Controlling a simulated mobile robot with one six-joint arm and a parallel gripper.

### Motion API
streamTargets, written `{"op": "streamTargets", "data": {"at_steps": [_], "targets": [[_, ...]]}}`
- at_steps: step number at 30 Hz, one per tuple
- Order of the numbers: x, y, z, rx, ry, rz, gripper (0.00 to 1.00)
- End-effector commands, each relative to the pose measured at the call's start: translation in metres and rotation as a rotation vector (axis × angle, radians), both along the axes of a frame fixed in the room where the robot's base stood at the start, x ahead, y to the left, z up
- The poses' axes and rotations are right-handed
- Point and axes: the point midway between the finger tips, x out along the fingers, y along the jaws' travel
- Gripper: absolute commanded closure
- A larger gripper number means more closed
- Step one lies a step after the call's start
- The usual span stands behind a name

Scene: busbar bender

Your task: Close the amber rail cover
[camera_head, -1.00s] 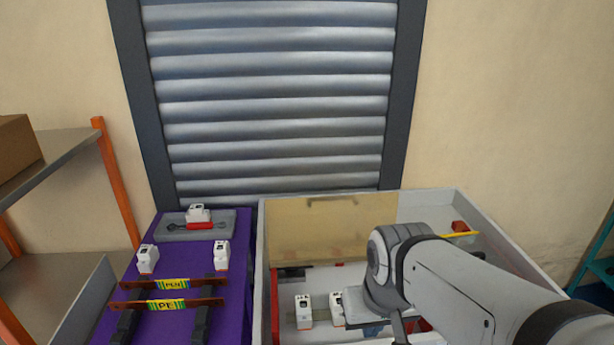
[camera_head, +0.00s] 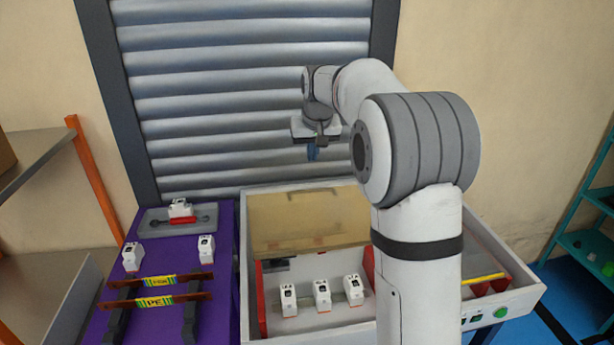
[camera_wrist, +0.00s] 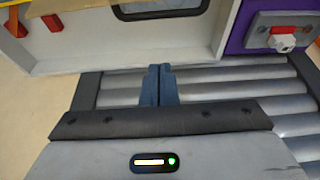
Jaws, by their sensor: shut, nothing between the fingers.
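The amber rail cover (camera_head: 300,225) is a translucent amber panel at the back of the white box (camera_head: 252,320). It appears raised, with the rail area in front of it uncovered. Several white breakers (camera_head: 322,296) stand in a row on the rail below it. My gripper (camera_head: 312,153) has blue fingers and hangs in the air above and behind the cover's top edge, in front of the shutter, apart from the cover. In the wrist view the gripper (camera_wrist: 158,85) is shut and empty, with the box wall above the fingertips. My arm hides the cover's right side.
A purple table (camera_head: 222,300) at left bears more breakers and two labelled bars (camera_head: 158,281). The grey roller shutter (camera_head: 200,120) stands close behind. A yellow strip (camera_head: 484,278) and a green button (camera_head: 501,312) are at the box's right.

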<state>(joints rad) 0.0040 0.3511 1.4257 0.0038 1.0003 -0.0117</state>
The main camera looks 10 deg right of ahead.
Motion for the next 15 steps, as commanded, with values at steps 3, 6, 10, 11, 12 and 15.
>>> {"op": "streamTargets", "data": {"at_steps": [3,6,10,11,12,15], "targets": [[0.013,0.001,-0.002,0.000,-0.004,0.001,1.00],[0.017,0.001,-0.009,0.001,-0.004,0.001,1.00],[0.023,0.001,-0.029,0.001,-0.001,0.001,1.00],[0.026,0.001,-0.034,0.001,-0.002,0.001,1.00],[0.029,0.001,-0.042,0.001,-0.001,0.001,1.00],[0.037,0.001,-0.063,0.000,-0.001,0.002,1.00]]}}
